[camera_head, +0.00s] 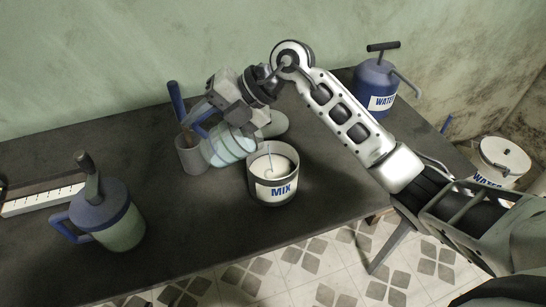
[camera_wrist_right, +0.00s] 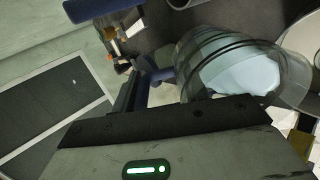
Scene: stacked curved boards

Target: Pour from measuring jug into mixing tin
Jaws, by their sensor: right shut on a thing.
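The clear measuring jug (camera_head: 230,147) holds pale blue liquid and has a blue handle. It is tilted, just left of the mixing tin. My right gripper (camera_head: 207,118) is shut on its handle. In the right wrist view the jug (camera_wrist_right: 235,65) fills the upper right, and its blue handle (camera_wrist_right: 158,76) meets the fingers (camera_wrist_right: 137,95). The grey mixing tin (camera_head: 273,190), labelled MIX, stands upright on the dark table and holds whitish contents. A thin blue line shows over the contents; I cannot tell whether it is a stream. My left gripper is not in view.
A grey cup (camera_head: 192,156) with upright tools stands left of the jug. A blue-lidded pitcher (camera_head: 118,228) stands at front left, near a white ruled strip (camera_head: 42,199). A blue WATER can (camera_head: 377,82) stands at the back right. The table (camera_head: 190,225) is clear at front centre.

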